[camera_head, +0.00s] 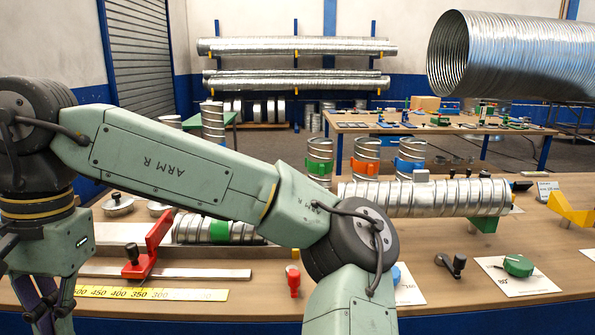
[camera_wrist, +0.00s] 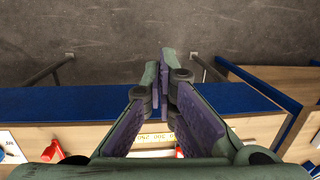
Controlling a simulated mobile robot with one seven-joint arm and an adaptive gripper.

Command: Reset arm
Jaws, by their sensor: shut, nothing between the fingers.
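My gripper (camera_wrist: 167,62) points out past the blue edge of the bench in the wrist view, over the grey floor. Its purple-padded fingers come together at the tips, with nothing seen between them. In the head view my gripper (camera_head: 42,300) hangs at the lower left, close to the bench's front edge, its tips partly cut off or unclear. My green arm stretches across the middle of the head view and hides part of the bench.
The bench (camera_head: 440,285) holds a spiral duct (camera_head: 425,197), a red clamp (camera_head: 148,250), a yellow ruler (camera_head: 150,294) and a green round tool (camera_head: 518,265). A large duct (camera_head: 510,55) hangs at upper right. A second table (camera_head: 465,128) stands behind.

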